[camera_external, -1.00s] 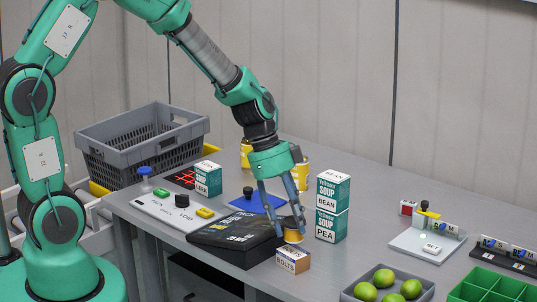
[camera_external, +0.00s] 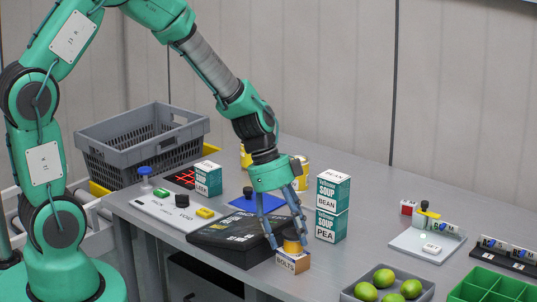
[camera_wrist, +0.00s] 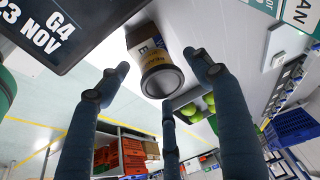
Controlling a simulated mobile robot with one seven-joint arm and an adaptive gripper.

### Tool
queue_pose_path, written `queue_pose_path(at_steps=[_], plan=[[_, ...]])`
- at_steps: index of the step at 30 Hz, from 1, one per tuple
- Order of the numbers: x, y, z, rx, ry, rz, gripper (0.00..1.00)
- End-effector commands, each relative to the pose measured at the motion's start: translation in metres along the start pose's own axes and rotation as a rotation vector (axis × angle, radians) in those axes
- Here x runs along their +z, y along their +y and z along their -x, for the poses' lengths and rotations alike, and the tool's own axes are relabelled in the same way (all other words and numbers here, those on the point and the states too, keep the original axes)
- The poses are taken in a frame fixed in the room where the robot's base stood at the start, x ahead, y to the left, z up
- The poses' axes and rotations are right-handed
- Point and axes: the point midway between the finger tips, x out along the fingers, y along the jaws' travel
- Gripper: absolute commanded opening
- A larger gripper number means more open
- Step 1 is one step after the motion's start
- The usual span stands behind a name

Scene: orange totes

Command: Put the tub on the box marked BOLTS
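The small yellow-orange tub (camera_external: 292,247) stands on top of the cardboard box marked BOLTS (camera_external: 292,263), near the table's front edge. My gripper (camera_external: 288,241) points down over them, with its fingers spread around the tub. In the wrist view, the tub's dark round end (camera_wrist: 161,82) lies between my fingertips (camera_wrist: 157,66), with gaps visible on both sides. My gripper is open. The fingers hide a little of the tub in the external view.
A black case (camera_external: 235,236) lies close to the left of the box. Two stacked soup boxes (camera_external: 332,207) stand just behind to the right. A tray of limes (camera_external: 421,297) is at the front right.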

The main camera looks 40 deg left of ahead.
Motion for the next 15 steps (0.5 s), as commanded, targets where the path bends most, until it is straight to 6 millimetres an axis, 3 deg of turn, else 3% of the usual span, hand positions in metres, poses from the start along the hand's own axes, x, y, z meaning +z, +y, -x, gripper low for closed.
queue_pose_path(at_steps=[11,15], plan=[[-0.001,0.0,0.002,0.0,0.0,0.0,0.65],[-0.002,-0.001,0.014,-0.003,0.001,-0.001,0.65]])
